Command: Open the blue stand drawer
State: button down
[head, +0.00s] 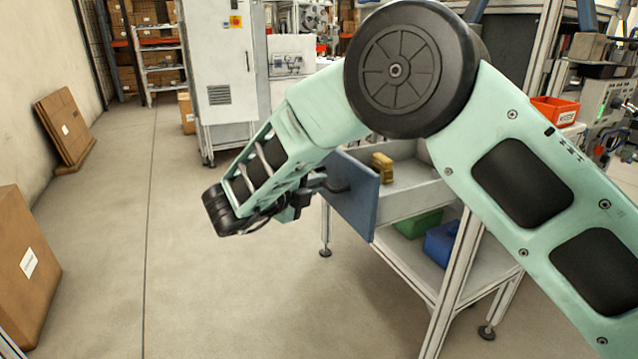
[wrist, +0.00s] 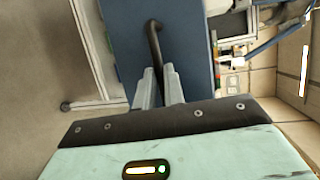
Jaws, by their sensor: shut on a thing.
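The blue stand drawer (head: 352,197) is pulled out from the stand, with its blue front toward my arm and its grey tray open behind. A yellow object (head: 382,168) lies inside the drawer. My gripper (head: 312,186) is at the drawer front and shut on its dark handle. In the wrist view the blue front (wrist: 190,50) fills the middle, and the two fingers (wrist: 159,85) close around the lower end of the dark bar handle (wrist: 154,38). My arm hides part of the drawer and stand in the head view.
Under the drawer, a shelf of the stand holds a green bin (head: 418,223) and a blue bin (head: 441,243). A red-orange bin (head: 555,110) sits at the right. A cardboard box (head: 22,270) stands at the left. The floor between is clear.

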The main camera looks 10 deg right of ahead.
jog(key=c, duration=1.5)
grip_release()
jog(key=shift+a, duration=0.1)
jog(key=p+v, duration=0.1)
jog(key=v, duration=1.6)
jog(key=shift+s, duration=0.15)
